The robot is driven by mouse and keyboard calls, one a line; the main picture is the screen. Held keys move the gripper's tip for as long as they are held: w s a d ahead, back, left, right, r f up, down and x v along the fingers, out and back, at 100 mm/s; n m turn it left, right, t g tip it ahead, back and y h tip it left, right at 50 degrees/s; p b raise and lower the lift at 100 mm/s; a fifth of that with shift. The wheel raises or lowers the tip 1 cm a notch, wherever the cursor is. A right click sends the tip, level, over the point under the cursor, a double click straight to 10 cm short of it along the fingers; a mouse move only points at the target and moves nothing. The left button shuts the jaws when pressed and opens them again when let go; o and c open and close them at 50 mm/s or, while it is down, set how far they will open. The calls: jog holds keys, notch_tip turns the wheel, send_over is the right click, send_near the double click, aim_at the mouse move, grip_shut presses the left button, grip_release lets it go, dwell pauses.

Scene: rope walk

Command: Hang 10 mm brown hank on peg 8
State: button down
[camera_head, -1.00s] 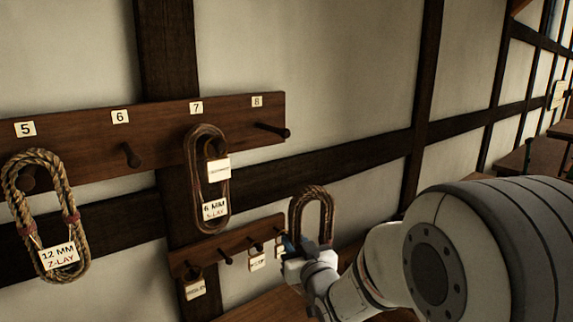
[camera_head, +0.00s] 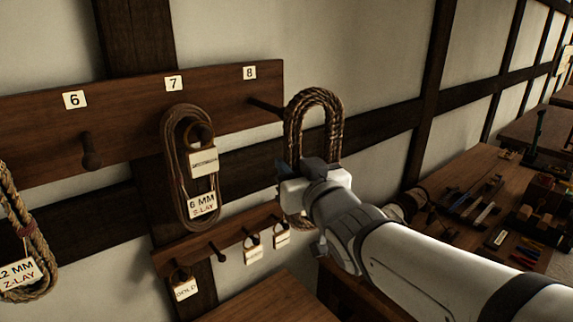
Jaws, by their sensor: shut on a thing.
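The brown hank (camera_head: 314,101) is a looped rope held upright in my gripper (camera_head: 306,172). The jaws are shut on its lower part, and a little of the rope shows below them. Its upper loop stands just right of peg 8 (camera_head: 266,105), close to the peg's tip in the picture. I cannot tell whether they touch or how far apart they are in depth. Peg 8 is a bare dark peg under the number plate 8 (camera_head: 249,73) at the right end of the wall rail (camera_head: 130,100).
A 6 mm Z-lay hank (camera_head: 178,165) hangs on peg 7 with tags. Peg 6 (camera_head: 91,152) is bare. A 12 mm Z-lay hank (camera_head: 22,245) hangs at far left. A lower rail (camera_head: 225,237) holds small tags. A cluttered bench (camera_head: 480,160) stands at right.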

jog(key=w+a+b, duration=0.1)
jog(key=w+a, duration=0.2)
jog(key=w, duration=0.1)
jog(key=w+a+f, duration=0.1)
jog(key=w+a, duration=0.2)
jog(key=w, duration=0.2)
jog(key=w+a+f+b, duration=0.1)
jog(key=w+a, duration=0.2)
jog(key=w, duration=0.1)
jog(key=shift+w+a+f+b, duration=0.1)
jog(key=shift+w+a+b, duration=0.1)
jog(key=shift+w+b, duration=0.15)
dwell(1.3)
dwell(0.8)
jog(key=c, duration=1.1)
grip_release()
